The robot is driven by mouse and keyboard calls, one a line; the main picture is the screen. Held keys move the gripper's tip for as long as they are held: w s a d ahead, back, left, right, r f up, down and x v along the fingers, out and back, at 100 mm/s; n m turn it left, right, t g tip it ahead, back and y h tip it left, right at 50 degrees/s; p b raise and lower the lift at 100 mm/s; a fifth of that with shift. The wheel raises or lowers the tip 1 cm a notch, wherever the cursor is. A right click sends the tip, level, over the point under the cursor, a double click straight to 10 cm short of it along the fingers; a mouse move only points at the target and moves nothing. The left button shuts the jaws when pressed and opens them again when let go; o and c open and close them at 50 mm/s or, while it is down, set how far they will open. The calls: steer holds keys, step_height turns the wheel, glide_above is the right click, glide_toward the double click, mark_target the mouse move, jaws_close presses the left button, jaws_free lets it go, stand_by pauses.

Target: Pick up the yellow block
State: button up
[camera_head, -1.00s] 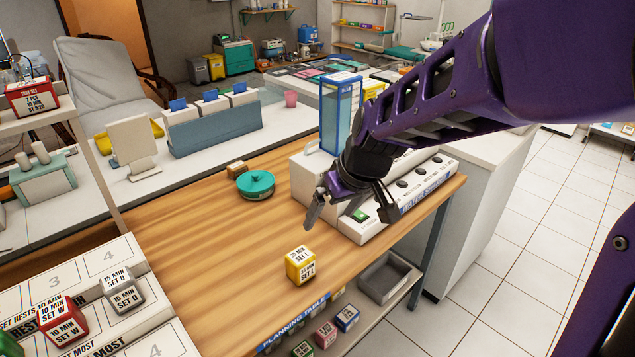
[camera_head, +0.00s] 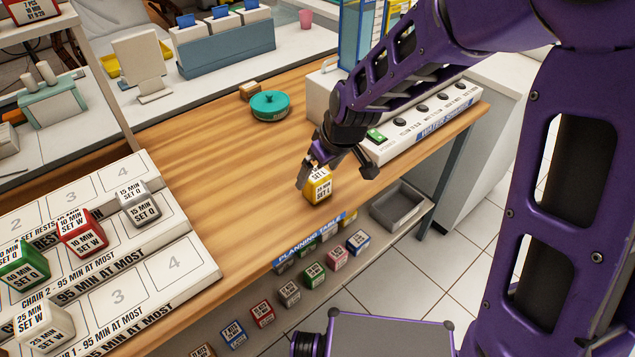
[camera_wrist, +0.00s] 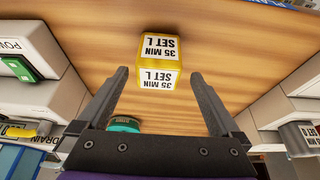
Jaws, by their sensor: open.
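The yellow block (camera_head: 318,186) stands on the wooden planning table near its front edge, with white labels reading 35 MIN SET L. In the wrist view the yellow block (camera_wrist: 160,60) lies ahead of the fingertips, roughly centred between them. My gripper (camera_head: 326,168) is just above and behind the block in the head view, partly overlapping its top. In the wrist view my gripper (camera_wrist: 158,78) has its two dark fingers wide apart with nothing between them. Whether a finger touches the block cannot be told.
A teal round pot (camera_head: 270,105) and a small wooden block (camera_head: 250,90) sit behind. A white switch box (camera_head: 425,110) is close on the right. A stepped rack (camera_head: 190,265) with several blocks stands left. More blocks lie on the shelf below. The table's middle is clear.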

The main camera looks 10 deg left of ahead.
steer(key=b+x, duration=0.1)
steer(key=x, duration=0.4)
steer(key=shift+w+a+f, duration=0.1)
steer(key=shift+w+f, duration=0.05)
steer(key=shift+w, duration=0.05)
steer(key=c, duration=1.4)
step_height(320, 180, up, 10)
steer(key=shift+r+p, duration=0.1)
steer(key=shift+p, duration=0.8)
steer(key=shift+c, duration=0.2)
